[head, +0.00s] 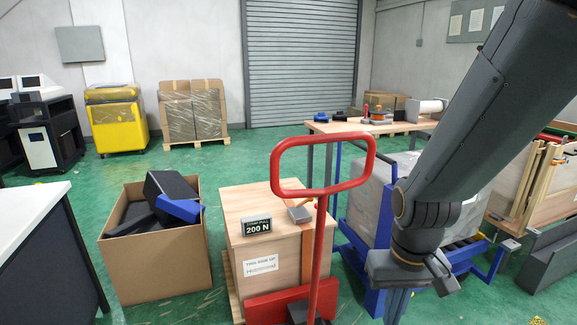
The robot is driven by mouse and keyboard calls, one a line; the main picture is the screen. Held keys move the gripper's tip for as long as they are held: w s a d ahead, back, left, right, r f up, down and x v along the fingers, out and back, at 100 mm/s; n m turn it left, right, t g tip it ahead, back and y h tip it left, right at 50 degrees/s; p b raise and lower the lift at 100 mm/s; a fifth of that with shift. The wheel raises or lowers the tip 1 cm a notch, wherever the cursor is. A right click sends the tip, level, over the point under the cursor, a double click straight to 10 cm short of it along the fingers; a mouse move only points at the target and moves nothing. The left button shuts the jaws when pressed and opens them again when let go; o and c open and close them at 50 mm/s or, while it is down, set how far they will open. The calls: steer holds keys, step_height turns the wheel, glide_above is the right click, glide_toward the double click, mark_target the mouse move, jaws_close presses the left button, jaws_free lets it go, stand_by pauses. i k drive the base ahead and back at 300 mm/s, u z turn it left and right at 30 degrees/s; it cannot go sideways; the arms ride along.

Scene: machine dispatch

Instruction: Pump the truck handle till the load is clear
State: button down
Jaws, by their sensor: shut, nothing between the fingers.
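The red truck handle (320,243) stands upright in the middle, with a closed loop at its top and a shaft running down to a red base (270,306) at the bottom edge. Behind it, the load is a wooden crate (265,195) marked "THIS SIDE UP", with an orange strap, on a pallet (235,302). Any gap under the pallet is hidden. My gripper (397,305) is low and to the right of the handle, apart from it, pointing down. It is shut and empty; its tips are near the bottom edge.
A small "200 N" display (257,226) sits on the crate. An open cardboard box (160,265) stands left, beside a white-topped counter (30,215). A blue frame with a wrapped load (368,190) stands behind my arm. Green floor (240,158) is clear towards the shutter.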

mark_target(322, 194)
steer(key=z, duration=0.5)
steer(key=k, duration=1.2)
steer(key=z, duration=0.25)
steer(key=i, duration=0.3)
steer(key=u, duration=0.85)
steer(key=i, duration=1.45)
steer(key=z, duration=0.6)
